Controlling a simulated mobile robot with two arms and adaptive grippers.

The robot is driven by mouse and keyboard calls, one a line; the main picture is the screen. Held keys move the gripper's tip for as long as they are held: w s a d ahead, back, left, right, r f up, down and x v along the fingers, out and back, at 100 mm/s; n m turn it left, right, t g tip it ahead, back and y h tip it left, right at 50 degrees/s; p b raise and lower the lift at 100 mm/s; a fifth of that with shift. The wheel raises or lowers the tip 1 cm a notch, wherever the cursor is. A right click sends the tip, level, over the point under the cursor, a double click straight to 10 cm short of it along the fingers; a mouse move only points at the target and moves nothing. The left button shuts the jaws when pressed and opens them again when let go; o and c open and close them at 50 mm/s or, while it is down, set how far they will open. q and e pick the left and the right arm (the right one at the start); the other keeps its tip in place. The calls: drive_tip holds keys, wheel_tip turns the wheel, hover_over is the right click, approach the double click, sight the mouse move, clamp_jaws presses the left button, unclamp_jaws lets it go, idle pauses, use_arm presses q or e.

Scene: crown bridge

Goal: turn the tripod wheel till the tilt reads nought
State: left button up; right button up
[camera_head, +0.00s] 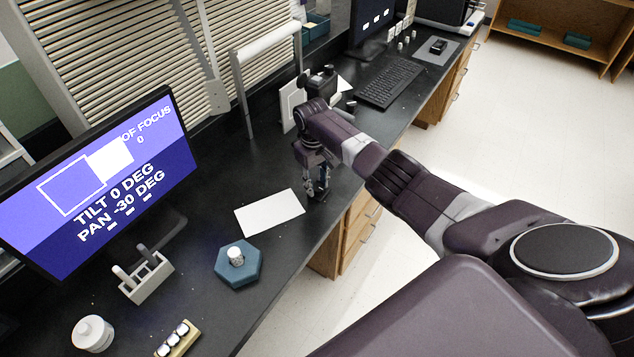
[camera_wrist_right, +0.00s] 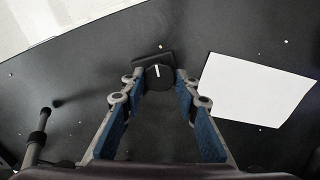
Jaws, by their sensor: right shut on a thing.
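My right gripper (camera_head: 318,186) reaches down to the black bench top, beside a white sheet. In the right wrist view its fingers (camera_wrist_right: 160,82) are closed on the sides of a black wheel (camera_wrist_right: 158,76) with a white pointer line. The wheel sits by a flat black base (camera_wrist_right: 152,59). The pointer runs nearly straight up in that view. In the head view the wheel is hidden by the gripper. The monitor (camera_head: 105,180) at the left reads "TILT 0 DEG" and "PAN -30 DEG". Its upper line is partly cut off. My left gripper is not in view.
A white sheet (camera_head: 270,212) lies left of the gripper. A blue hexagonal block (camera_head: 238,268) with a white piece, a grey holder (camera_head: 146,278) and a white jar (camera_head: 92,334) stand nearer. A keyboard (camera_head: 390,82) lies farther back. The bench's front edge is close.

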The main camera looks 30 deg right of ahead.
sight(315, 187)
drive_tip(key=shift+n, duration=0.3)
drive_tip(key=shift+w, duration=0.1)
drive_tip(key=o, duration=1.1)
drive_tip(key=shift+o, duration=0.2)
wheel_tip(315, 187, up, 12)
drive_tip(key=shift+a, duration=0.35)
